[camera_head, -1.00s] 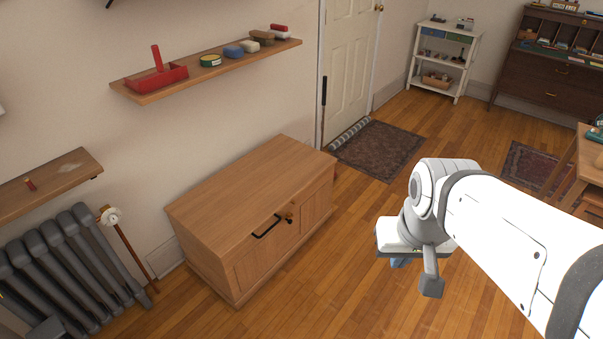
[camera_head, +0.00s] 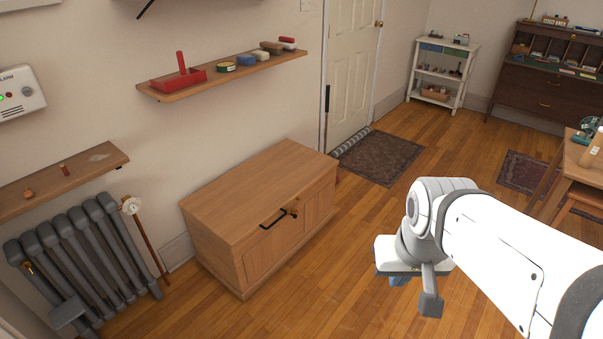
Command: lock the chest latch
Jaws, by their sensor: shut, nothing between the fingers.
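The wooden chest (camera_head: 235,193) stands against the wall left of centre, with its lid down. A black handle (camera_head: 273,220) is on its front near the top edge. A small brass-coloured latch (camera_head: 292,211) sits just right of the handle; its exact position is too small to tell. My gripper (camera_head: 430,304) hangs over the floor to the right of the chest, well apart from it. It looks shut and empty, pointing down, and is partly hidden by my wrist.
A wall shelf (camera_head: 225,78) with a red tray and several small items is above the chest. A radiator (camera_head: 75,255) stands to the left. A rolled-edge rug (camera_head: 380,158) lies before the door (camera_head: 352,75). Wood floor (camera_head: 335,270) between chest and arm is clear.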

